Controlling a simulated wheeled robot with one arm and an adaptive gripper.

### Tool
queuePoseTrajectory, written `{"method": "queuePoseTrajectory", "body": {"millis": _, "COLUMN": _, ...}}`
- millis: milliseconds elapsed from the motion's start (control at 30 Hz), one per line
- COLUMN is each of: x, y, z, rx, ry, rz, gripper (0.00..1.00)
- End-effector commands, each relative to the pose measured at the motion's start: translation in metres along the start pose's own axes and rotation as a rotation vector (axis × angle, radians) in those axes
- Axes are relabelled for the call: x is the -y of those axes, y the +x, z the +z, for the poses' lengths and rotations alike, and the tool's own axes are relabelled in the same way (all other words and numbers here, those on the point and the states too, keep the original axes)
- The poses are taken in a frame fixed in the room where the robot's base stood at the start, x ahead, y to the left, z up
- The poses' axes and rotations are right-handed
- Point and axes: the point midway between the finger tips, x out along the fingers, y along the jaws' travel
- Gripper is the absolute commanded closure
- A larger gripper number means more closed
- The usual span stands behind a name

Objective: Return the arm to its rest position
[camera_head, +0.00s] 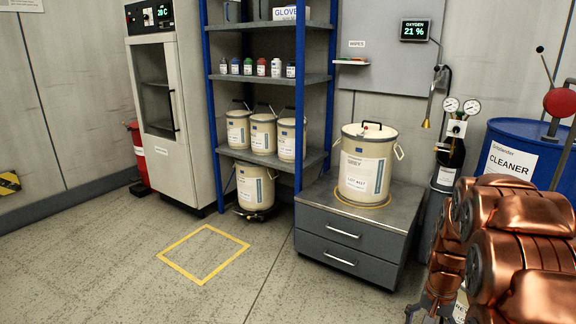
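My copper-coloured arm (515,240) is folded at the right edge, in front of the blue cleaner drum. What looks like my gripper (428,312) hangs low at the bottom edge, beside the arm. It is small, dark and partly cut off, so its opening cannot be made out. No object shows in it. A cream drum (365,165) with a white label and a lid stands upright on the grey drawer cabinet (312,215), inside a yellow ring (338,196). My gripper is apart from it.
The blue cleaner drum (510,135) with a red-headed pump (560,102) stands behind my arm. A blue-post shelf (262,78) holds cream drums and small bottles. A white tall cabinet (183,100) stands left. The floor around the yellow square (203,254) is clear.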

Motion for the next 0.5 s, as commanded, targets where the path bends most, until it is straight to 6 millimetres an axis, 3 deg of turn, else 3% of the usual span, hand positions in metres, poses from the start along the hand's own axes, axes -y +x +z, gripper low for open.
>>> {"method": "queuePoseTrajectory", "body": {"millis": 33, "x": 0.005, "y": -0.034, "z": 0.014, "rx": -0.002, "ry": -0.029, "rz": 0.000, "gripper": 0.09}}
{"method": "queuePoseTrajectory", "body": {"millis": 100, "x": 0.009, "y": -0.060, "z": 0.033, "rx": 0.003, "ry": -0.066, "rz": 0.002, "gripper": 0.09}}
{"method": "queuePoseTrajectory", "body": {"millis": 500, "x": 0.019, "y": -0.195, "z": 0.148, "rx": 0.031, "ry": -0.280, "rz": 0.013, "gripper": 0.09}}
